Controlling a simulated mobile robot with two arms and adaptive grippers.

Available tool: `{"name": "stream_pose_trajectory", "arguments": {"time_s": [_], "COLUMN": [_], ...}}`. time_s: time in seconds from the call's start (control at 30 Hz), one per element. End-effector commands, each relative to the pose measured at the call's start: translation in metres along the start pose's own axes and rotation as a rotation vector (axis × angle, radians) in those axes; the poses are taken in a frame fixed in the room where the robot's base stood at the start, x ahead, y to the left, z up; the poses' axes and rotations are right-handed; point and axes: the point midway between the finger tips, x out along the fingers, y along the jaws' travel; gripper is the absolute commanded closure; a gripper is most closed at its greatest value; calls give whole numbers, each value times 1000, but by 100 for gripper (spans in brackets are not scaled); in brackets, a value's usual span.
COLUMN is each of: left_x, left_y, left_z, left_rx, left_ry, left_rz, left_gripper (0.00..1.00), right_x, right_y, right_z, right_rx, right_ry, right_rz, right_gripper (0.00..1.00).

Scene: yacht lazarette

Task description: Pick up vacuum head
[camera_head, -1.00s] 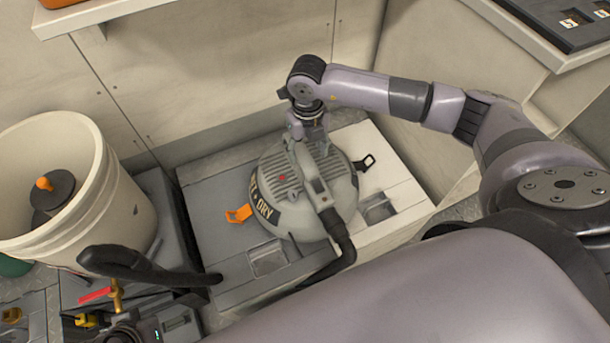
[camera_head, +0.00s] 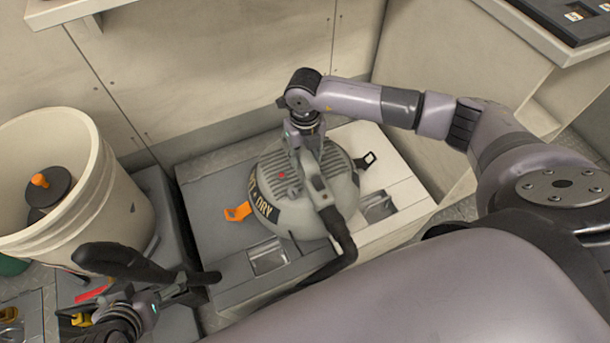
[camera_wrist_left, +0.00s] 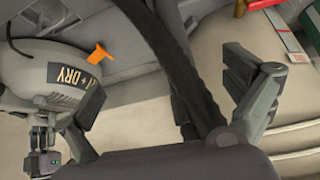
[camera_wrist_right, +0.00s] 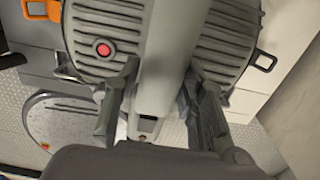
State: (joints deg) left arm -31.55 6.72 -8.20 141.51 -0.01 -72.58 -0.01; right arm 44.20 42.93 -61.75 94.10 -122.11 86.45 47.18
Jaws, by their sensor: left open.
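The vacuum head (camera_head: 300,190) is a grey ribbed dome with a "DRY" label, a red button and an orange latch. It sits on a pale grey base. My right gripper (camera_head: 305,145) is over its top handle. In the right wrist view, the vacuum head (camera_wrist_right: 105,30) shows with its handle between the fingers of my right gripper (camera_wrist_right: 162,85), which appear closed against its sides. My left gripper (camera_head: 180,292) is open at the lower left, apart from the dome. The left wrist view shows the dome (camera_wrist_left: 40,75) at left.
A black hose-like piece (camera_head: 130,262) lies near my left gripper. A black hose (camera_head: 325,268) runs down from the vacuum head. A white bucket (camera_head: 90,225) stands at left with a dark, orange-knobbed item (camera_head: 47,187) inside. A wall (camera_head: 220,70) is close behind.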

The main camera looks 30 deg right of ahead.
Motion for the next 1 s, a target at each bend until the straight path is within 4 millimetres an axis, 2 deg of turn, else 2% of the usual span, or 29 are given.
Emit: {"name": "stream_pose_trajectory", "arguments": {"time_s": [0.07,0.5,1.0], "left_x": [0,0,-1], "left_y": [0,0,0], "left_z": [0,0,0], "left_rx": [0,0,0], "left_ry": [0,0,-1], "left_rz": [0,0,0], "left_gripper": [0,0,0], "right_x": [0,0,-4], "right_y": [0,0,0], "right_z": [0,0,2], "right_rx": [0,0,0], "right_ry": [0,0,-7], "right_rz": [0,0,3], "right_gripper": [70,100,100]}}
